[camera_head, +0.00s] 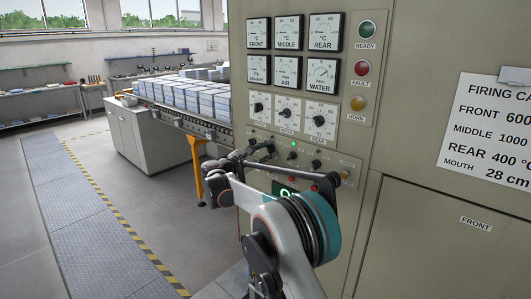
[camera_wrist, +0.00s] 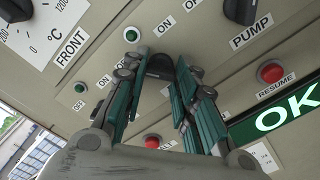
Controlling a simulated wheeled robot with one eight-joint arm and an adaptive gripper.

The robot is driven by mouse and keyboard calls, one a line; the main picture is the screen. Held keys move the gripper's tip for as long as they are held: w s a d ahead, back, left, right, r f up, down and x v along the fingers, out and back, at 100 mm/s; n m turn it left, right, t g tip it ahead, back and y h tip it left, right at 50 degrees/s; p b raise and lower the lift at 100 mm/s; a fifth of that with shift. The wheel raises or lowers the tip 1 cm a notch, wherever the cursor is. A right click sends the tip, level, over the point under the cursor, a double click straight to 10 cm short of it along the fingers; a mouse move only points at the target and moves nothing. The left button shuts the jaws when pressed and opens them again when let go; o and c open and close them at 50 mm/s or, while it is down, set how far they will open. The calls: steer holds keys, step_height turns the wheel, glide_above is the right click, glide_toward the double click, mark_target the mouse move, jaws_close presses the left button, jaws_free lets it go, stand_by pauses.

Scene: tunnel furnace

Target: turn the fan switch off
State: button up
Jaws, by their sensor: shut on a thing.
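A black rotary switch (camera_wrist: 160,66) sits on the beige control panel in the wrist view, between the teal-padded fingers of my gripper (camera_wrist: 158,80). The fingers close on its sides. ON labels show above it, but its own name label is hidden, so I cannot read whether it is the fan switch.
A red button (camera_wrist: 270,72) marked RESUME and a green OK display (camera_wrist: 290,112) lie at right. Gauges and dials (camera_head: 290,110) sit higher on the panel. A conveyor with stacked blocks (camera_head: 190,98) stands behind.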

steer(key=shift+f, duration=0.1)
steer(key=o, duration=0.8)
steer(key=shift+c, duration=0.2)
steer(key=v, duration=1.2)
